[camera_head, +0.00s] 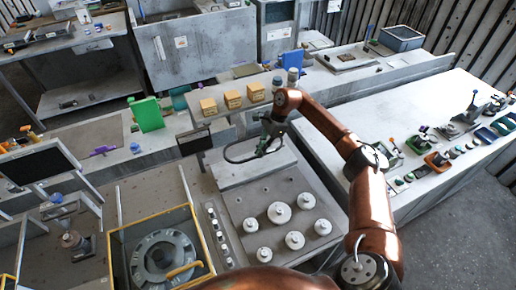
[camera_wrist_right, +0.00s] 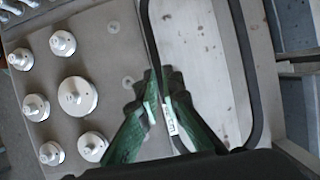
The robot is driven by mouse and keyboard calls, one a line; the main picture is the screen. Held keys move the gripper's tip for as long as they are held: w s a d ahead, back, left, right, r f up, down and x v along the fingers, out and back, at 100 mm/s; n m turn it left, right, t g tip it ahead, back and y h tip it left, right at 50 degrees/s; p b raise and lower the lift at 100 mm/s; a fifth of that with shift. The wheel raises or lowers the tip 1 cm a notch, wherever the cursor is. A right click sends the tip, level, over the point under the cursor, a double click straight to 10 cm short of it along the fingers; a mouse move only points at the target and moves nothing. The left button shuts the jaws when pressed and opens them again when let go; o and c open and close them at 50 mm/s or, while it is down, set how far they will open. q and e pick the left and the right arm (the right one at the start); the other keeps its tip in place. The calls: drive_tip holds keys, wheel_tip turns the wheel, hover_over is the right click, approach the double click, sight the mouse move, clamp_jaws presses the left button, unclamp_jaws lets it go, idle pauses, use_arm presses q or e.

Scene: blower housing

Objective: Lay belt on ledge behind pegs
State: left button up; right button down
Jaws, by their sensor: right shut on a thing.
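The belt (camera_head: 236,162) is a thin black loop in my right gripper (camera_head: 264,146), stretching left from it in the head view. In the right wrist view, my right gripper (camera_wrist_right: 161,96) has its green fingers shut on the near side of the belt (camera_wrist_right: 247,70). The loop lies over the pale ledge (camera_head: 232,178), which shows inside it in the wrist view (camera_wrist_right: 205,50). I cannot tell whether the belt touches the ledge. White round pegs (camera_head: 279,212) stand on the grey plate in front of the ledge. My left gripper is not in view.
Small tan boxes (camera_head: 232,99) stand on a shelf behind the ledge. A row of small white pieces (camera_head: 218,236) runs left of the peg plate. A yellow-framed housing (camera_head: 165,262) stands at lower left. A white bench (camera_head: 445,150) with tools is at right.

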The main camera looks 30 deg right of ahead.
wheel_tip(320, 180, down, 3)
drive_tip(key=shift+s+a+f+b, duration=0.1)
drive_tip(key=shift+s+a+b, duration=0.05)
drive_tip(key=shift+b, duration=0.25)
wheel_tip(320, 180, down, 3)
drive_tip(key=shift+r+b, duration=0.1)
drive_tip(key=shift+b, duration=0.25)
drive_tip(key=shift+f, duration=0.35)
drive_tip(key=shift+f+b, duration=0.6)
drive_tip(key=shift+b, duration=0.1)
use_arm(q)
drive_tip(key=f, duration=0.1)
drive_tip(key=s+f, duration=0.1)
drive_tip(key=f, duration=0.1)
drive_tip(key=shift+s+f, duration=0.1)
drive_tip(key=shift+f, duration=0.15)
use_arm(e)
drive_tip(key=shift+f, duration=0.15)
use_arm(q)
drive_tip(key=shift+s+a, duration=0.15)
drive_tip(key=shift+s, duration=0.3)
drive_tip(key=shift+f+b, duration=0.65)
drive_tip(key=shift+b, duration=0.1)
use_arm(e)
drive_tip(key=shift+f, duration=0.1)
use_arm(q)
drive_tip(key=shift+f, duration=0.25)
use_arm(e)
drive_tip(key=shift+f, duration=0.25)
